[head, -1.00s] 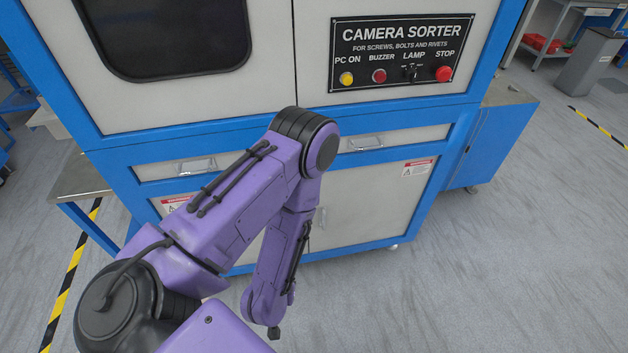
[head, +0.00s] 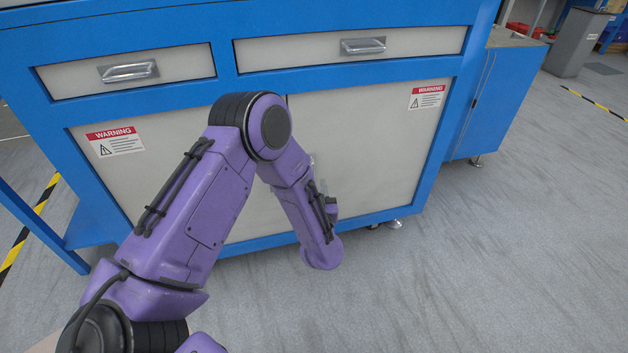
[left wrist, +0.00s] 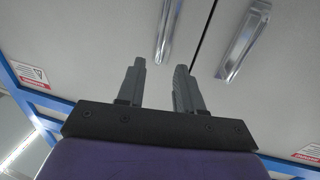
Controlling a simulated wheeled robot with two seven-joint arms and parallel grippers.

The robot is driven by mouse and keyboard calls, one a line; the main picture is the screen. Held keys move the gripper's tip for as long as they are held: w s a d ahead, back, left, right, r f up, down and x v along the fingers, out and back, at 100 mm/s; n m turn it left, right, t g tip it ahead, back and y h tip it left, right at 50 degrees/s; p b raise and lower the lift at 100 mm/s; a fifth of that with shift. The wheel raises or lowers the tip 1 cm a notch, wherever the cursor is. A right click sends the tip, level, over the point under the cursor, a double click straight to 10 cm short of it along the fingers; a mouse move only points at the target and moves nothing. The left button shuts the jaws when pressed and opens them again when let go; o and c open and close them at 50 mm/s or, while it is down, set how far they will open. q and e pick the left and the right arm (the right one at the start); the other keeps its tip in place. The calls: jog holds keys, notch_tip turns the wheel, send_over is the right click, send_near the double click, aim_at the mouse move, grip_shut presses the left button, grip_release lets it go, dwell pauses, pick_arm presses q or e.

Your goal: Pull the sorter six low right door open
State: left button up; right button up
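The sorter's low right door (head: 375,160) is a light grey panel in a blue frame, with a warning label at its top right. It looks shut. In the left wrist view, which looks upside down, this door (left wrist: 90,35) fills the left side. Its metal bar handle (left wrist: 166,30) lies just beyond my left gripper (left wrist: 160,82), whose two dark fingers are apart with nothing between them. I cannot tell whether they touch the handle. In the head view my purple left arm hides most of that gripper and much of the door's handle side. My right gripper is out of view.
The low left door (head: 90,165) carries its own handle (left wrist: 245,42), close beside the door seam. Two shut drawers with handles (head: 363,46) sit above the doors. A blue side cabinet (head: 495,100) stands at the right. Grey floor (head: 480,260) in front is clear.

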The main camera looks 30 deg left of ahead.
aim_at(313, 171)
pick_arm(q)
jog(key=b+x, duration=0.1)
jog(key=x, duration=0.5)
jog(key=shift+w+a, duration=0.15)
jog(key=shift+f, duration=0.1)
grip_shut()
dwell(0.9)
